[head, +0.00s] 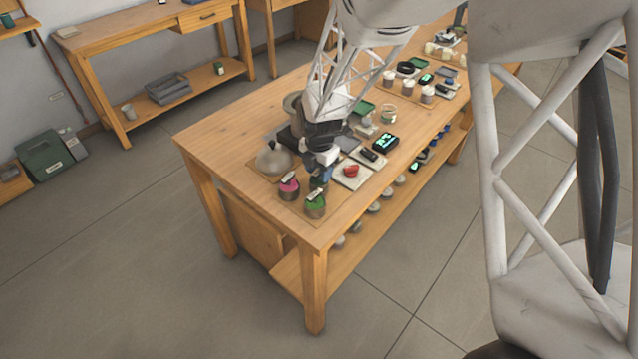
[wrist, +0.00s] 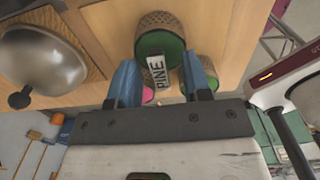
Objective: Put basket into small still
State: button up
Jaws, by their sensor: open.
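Two small round baskets stand at the near corner of the workbench in the head view: a green-filled one (head: 315,210) and a pink-filled one (head: 288,192). In the wrist view a woven basket with green contents (wrist: 158,22) has a white tag reading PINE (wrist: 158,71). My gripper (wrist: 160,88) is open, its blue fingers on either side of the tag. It also shows above the green basket in the head view (head: 323,184); I cannot tell whether it touches. A rounded metal dome (head: 273,160), possibly part of the still, stands left of my gripper and shows in the wrist view (wrist: 42,58).
A metal pot (head: 292,102) stands behind my arm, partly hidden. A red item (head: 351,171) on a pale pad and a dark device with a lit display (head: 385,141) lie to the right. The bench's near left top (head: 215,140) is clear.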

jog(key=shift+f, duration=0.5)
grip_shut()
